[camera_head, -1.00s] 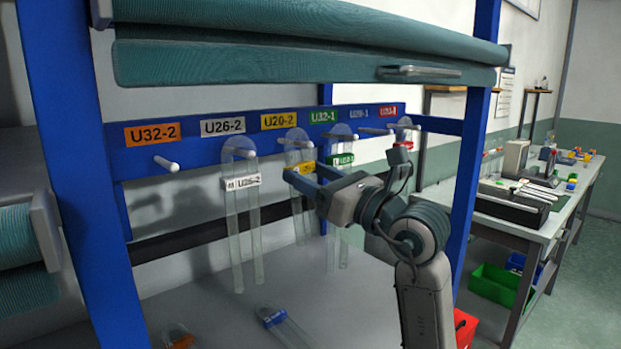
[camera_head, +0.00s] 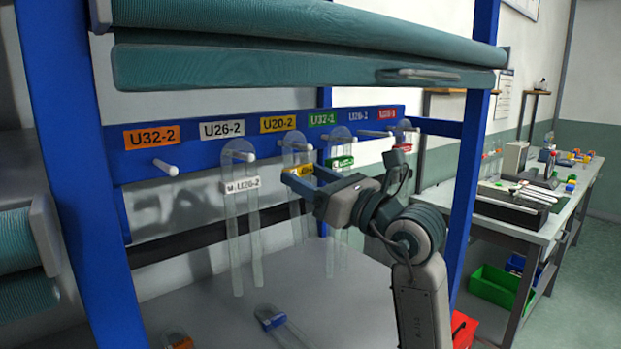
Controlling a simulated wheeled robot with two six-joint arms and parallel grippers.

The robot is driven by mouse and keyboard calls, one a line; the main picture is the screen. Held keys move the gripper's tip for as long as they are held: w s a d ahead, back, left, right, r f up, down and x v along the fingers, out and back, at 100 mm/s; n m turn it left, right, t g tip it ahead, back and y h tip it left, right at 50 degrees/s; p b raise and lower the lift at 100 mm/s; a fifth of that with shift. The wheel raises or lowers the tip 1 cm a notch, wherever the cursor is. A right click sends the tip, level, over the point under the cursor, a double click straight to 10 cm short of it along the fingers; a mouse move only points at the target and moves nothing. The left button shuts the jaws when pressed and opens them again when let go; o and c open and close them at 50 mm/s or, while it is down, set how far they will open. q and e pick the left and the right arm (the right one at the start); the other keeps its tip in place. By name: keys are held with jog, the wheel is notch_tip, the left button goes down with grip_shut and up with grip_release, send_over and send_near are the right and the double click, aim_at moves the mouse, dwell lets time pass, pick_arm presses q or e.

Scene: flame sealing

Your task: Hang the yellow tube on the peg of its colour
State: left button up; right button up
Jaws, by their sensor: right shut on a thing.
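The yellow-tagged tube (camera_head: 296,157) is a clear U-shaped tube, upright with its bend at the top, in front of the blue rail below the yellow U20-2 label (camera_head: 278,123). Its bend shows at the white peg (camera_head: 300,147) under that label; I cannot tell for sure whether it rests on the peg. My right gripper (camera_head: 300,180) is shut on the tube at its yellow tag, and its fingers and wrist hide part of the tube's legs. My left gripper is not in view.
A white-tagged tube (camera_head: 240,220) hangs to the left and a green-tagged one (camera_head: 340,162) to the right. The orange-labelled peg (camera_head: 166,166) is bare. A blue-tagged tube (camera_head: 283,328) and an orange-tagged one (camera_head: 180,341) lie below. A blue post (camera_head: 468,180) stands at right.

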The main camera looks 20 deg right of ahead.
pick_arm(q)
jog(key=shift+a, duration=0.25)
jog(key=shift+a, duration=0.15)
pick_arm(e)
jog(key=o, duration=1.1)
jog(key=shift+c, duration=0.2)
jog(key=o, duration=0.5)
jog(key=shift+c, duration=0.2)
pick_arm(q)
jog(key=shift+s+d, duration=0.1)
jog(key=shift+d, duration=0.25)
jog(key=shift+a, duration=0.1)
